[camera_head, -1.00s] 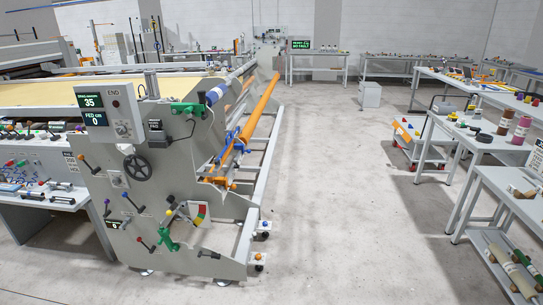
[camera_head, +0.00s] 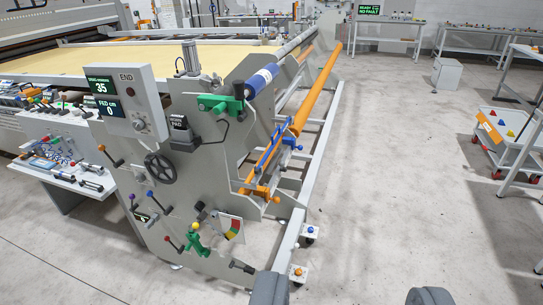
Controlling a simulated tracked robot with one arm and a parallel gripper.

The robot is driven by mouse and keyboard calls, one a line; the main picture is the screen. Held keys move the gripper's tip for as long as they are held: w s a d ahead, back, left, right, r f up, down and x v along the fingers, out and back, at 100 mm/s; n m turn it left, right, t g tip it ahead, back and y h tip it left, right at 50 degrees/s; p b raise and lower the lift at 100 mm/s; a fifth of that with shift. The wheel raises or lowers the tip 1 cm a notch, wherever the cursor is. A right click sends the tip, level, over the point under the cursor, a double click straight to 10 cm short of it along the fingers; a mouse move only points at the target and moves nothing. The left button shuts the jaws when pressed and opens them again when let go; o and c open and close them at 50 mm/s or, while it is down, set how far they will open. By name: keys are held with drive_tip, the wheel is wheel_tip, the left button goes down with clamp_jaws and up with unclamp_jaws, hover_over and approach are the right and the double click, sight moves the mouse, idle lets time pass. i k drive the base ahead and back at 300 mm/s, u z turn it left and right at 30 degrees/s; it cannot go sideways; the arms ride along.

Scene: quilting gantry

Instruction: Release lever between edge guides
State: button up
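The grey end panel (camera_head: 190,200) of the quilting gantry stands left of centre. Levers with coloured knobs are on it: a red-knobbed one (camera_head: 173,245), a blue-knobbed one (camera_head: 134,203) and an orange-knobbed one (camera_head: 108,154). A yellow-knobbed lever (camera_head: 196,228) stands by a green bracket (camera_head: 194,244). Another green bracket (camera_head: 220,104) sits higher, by a blue roller end (camera_head: 262,79). I cannot tell which parts are the edge guides or which lever lies between them. My gripper (camera_head: 348,293) shows only as two grey fingers at the bottom edge, wide apart, nothing visible between them, well short of the panel.
A control box (camera_head: 128,100) reads 35 and 0. A black handwheel (camera_head: 161,167) sits below it. An orange roller (camera_head: 318,88) and a low rail with feet (camera_head: 297,272) run along the gantry's right side. A red-wheeled cart (camera_head: 507,135) stands right. The floor between is clear.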

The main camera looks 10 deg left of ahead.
sight(282, 164)
drive_tip(key=u, duration=0.05)
drive_tip(key=i, duration=0.4)
drive_tip(key=u, duration=0.1)
drive_tip(key=k, duration=0.65)
drive_tip(key=z, duration=0.4)
drive_tip(key=i, duration=0.8)
drive_tip(key=z, duration=0.55)
drive_tip(key=i, duration=1.3)
drive_tip(key=u, duration=0.7)
drive_tip(key=i, duration=0.7)
drive_tip(key=u, duration=0.45)
